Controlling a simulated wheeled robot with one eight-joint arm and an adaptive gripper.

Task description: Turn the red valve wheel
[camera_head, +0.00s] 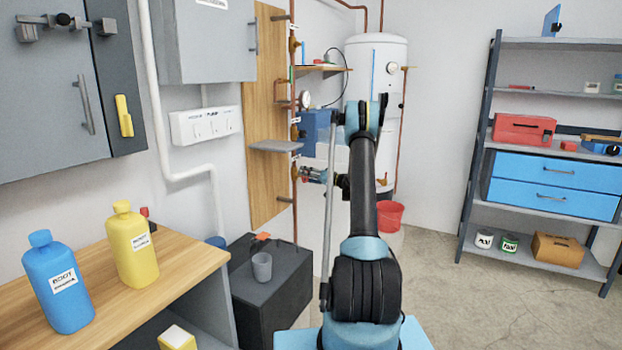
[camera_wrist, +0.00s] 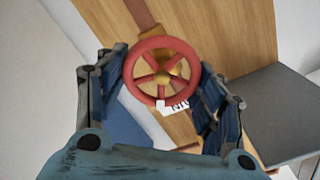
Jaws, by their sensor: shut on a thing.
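My gripper is shut on the wheel. In the head view my gripper (camera_head: 316,175) is at the copper pipe in front of the wooden wall board; the wheel is mostly hidden there. A small white label (camera_wrist: 180,106) hangs just below the wheel in the wrist view.
A grey shelf (camera_head: 275,146) juts from the wooden board (camera_head: 263,80) close to my gripper. A blue box (camera_head: 318,124) is above it. A dark cabinet with a grey cup (camera_head: 262,267) stands below left. A red bucket (camera_head: 384,215) is on the floor behind my arm.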

